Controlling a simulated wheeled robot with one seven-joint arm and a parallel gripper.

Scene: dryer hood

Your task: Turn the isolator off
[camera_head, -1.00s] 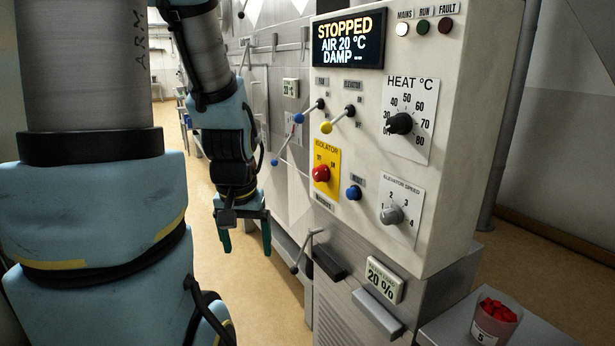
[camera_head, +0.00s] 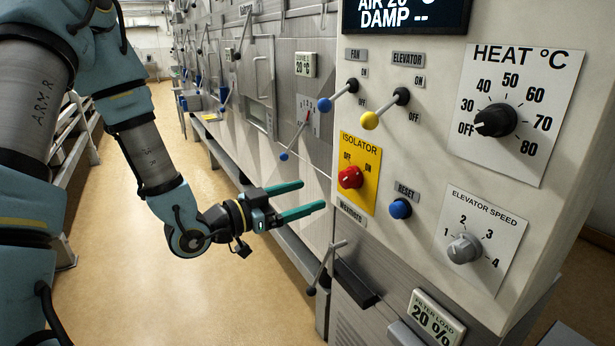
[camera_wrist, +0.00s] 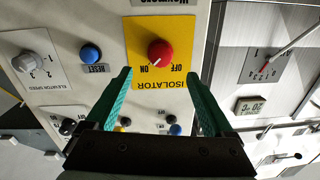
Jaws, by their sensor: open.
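The isolator is a red rotary knob (camera_head: 350,177) on a yellow plate (camera_head: 362,153) marked OFF and ON, on the cream control panel. In the wrist view the knob (camera_wrist: 160,53) shows upside down, just beyond and between my fingertips, and its pale mark seems to lie on the ON side. My gripper (camera_head: 312,196) is open and empty, with its two green fingers pointing at the panel. It is left of the knob in the head view and apart from it. In the wrist view my gripper (camera_wrist: 160,77) frames the lower part of the yellow plate.
A blue reset button (camera_head: 400,209) and elevator speed dial (camera_head: 464,248) sit to the right. The yellow-tipped elevator lever (camera_head: 371,120) and blue-tipped fan lever (camera_head: 325,104) stick out above. A metal handle (camera_head: 326,268) juts out below. The aisle floor (camera_head: 150,270) is clear.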

